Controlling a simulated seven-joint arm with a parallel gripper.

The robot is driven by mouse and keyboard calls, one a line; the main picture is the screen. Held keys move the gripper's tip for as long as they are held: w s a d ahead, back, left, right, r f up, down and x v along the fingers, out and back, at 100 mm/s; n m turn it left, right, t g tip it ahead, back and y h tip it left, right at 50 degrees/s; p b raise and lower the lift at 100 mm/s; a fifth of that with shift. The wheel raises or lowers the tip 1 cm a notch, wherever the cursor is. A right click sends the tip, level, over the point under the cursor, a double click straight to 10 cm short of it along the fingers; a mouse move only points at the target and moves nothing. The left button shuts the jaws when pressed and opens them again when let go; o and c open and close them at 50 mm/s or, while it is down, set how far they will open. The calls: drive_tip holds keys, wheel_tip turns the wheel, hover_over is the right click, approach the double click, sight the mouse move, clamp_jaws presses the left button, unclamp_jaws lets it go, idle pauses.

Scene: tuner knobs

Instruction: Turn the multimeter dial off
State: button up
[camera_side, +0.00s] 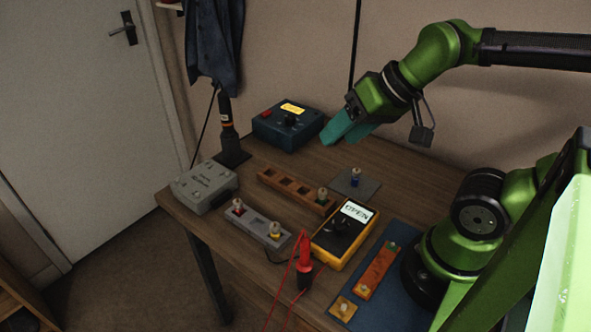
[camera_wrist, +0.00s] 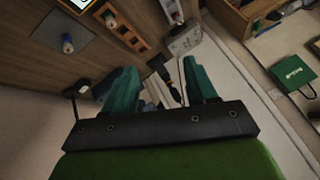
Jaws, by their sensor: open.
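The multimeter (camera_side: 345,235) is yellow and black and lies on the table at the front centre in the side view. Its screen (camera_side: 357,211) reads "OPEN". Its dark dial (camera_side: 340,226) sits below the screen, and its pointer position is too small to read. A corner of the multimeter's screen seems to show at the top edge of the wrist view (camera_wrist: 78,3). My gripper (camera_side: 328,141) has teal fingers and is in the air behind the multimeter, near the blue box. In the wrist view the fingers (camera_wrist: 158,85) are wide apart with nothing held between them.
A grey box (camera_side: 204,185), a brown block rack (camera_side: 297,190), a grey rack (camera_side: 257,227) and a plate with a blue knob (camera_side: 355,182) surround the multimeter. Red probes (camera_side: 304,262) stand at its front left.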

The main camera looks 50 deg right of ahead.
drive_tip(key=w+a+f+n+g+h, duration=0.25)
drive_tip(key=w+f+n+g, duration=0.25)
drive_tip(key=g, duration=0.4)
drive_tip(key=n+g, duration=0.2)
approach(340, 224)
drive_tip(key=shift+h, duration=0.35)
drive_tip(key=x, duration=0.8)
drive_tip(key=shift+s+a+f, duration=0.15)
drive_tip(key=shift+a+f, duration=0.05)
drive_tip(key=shift+f, duration=0.15)
drive_tip(key=c, duration=1)
drive_tip(key=shift+c, duration=0.2)
